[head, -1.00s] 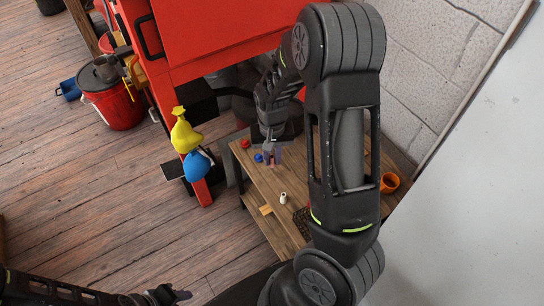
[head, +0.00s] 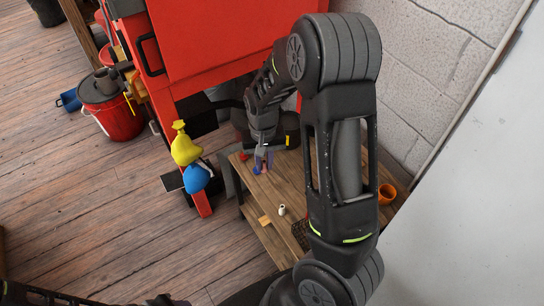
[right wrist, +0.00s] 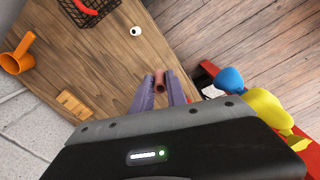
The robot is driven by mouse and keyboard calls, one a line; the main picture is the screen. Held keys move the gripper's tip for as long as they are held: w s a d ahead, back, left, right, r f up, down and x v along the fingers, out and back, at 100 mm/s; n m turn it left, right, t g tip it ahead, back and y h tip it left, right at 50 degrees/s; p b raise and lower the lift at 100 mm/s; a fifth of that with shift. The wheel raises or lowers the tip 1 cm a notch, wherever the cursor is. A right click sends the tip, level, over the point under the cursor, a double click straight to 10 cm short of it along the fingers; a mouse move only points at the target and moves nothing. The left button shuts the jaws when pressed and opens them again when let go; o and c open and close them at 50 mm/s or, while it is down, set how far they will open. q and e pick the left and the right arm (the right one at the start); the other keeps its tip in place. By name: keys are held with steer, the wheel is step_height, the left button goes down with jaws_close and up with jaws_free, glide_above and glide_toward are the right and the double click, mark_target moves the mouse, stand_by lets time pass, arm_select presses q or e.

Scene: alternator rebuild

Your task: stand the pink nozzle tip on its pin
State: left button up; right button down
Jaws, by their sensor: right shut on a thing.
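The pink nozzle tip (right wrist: 160,80) is a small brownish-pink piece between the purple fingers of my right gripper (right wrist: 162,90) in the right wrist view. The fingers are shut on it, and its end sticks out past them. I cannot make out the pin. My left gripper (head: 165,300) is only partly in view at the bottom edge, too small to read.
The table's middle is fairly clear.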

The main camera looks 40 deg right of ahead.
steer(key=w+a+r+n, duration=0.5)
steer(key=w+a+r, duration=0.4)
steer(key=a+r, duration=0.3)
steer(key=shift+a+r+n, duration=0.2)
steer(key=shift+a+n, duration=0.1)
steer(key=shift+a, duration=0.95)
steer(key=shift+w+d, duration=0.1)
steer(key=shift+d, duration=0.05)
